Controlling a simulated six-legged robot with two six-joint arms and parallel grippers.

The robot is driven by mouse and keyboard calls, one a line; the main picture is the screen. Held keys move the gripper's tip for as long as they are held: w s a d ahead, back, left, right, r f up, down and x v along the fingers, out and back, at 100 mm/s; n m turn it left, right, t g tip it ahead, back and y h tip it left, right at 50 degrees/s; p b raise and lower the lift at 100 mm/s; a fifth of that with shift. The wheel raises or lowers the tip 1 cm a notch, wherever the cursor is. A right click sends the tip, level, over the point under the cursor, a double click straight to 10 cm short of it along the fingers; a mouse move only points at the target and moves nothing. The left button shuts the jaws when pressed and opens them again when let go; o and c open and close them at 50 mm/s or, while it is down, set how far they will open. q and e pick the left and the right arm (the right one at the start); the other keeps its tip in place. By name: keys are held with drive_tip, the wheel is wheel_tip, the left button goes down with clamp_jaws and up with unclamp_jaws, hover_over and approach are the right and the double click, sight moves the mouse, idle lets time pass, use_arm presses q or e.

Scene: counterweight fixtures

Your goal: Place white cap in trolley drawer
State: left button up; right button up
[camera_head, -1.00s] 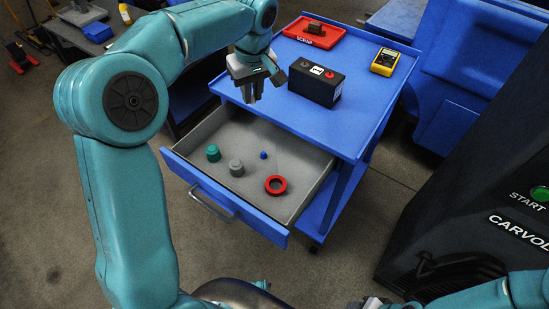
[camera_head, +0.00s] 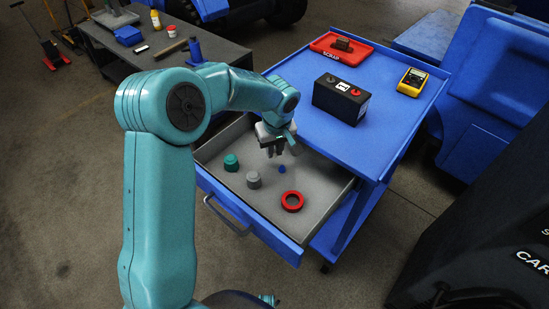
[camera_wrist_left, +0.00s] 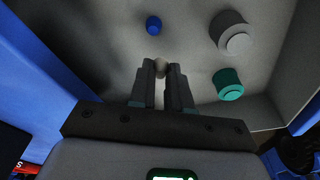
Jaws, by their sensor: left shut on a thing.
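My left gripper (camera_head: 274,150) points down over the open trolley drawer (camera_head: 338,188). In the left wrist view its fingers (camera_wrist_left: 162,76) are shut on a small pale cap (camera_wrist_left: 161,67), which looks like the white cap. In the head view the cap is too hidden by the fingers to make out. The drawer floor lies below the gripper; I cannot tell the exact gap. My right gripper is not in view.
The drawer holds a green piece (camera_head: 231,162), a grey piece (camera_head: 254,179), a small blue piece (camera_head: 282,169) and a red ring (camera_head: 292,201). On the trolley top (camera_head: 372,142) are a black battery (camera_head: 340,101), a red scrap tray (camera_head: 322,52) and a yellow meter (camera_head: 411,82).

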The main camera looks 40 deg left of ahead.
sight(275, 154)
use_arm(q)
wheel_tip(275, 154, down, 4)
drive_tip(key=shift+s+r, duration=0.15)
drive_tip(key=shift+f+b, duration=0.35)
drive_tip(key=shift+b, duration=0.15)
drive_tip(key=o, duration=0.6)
drive_tip(key=shift+r, duration=0.15)
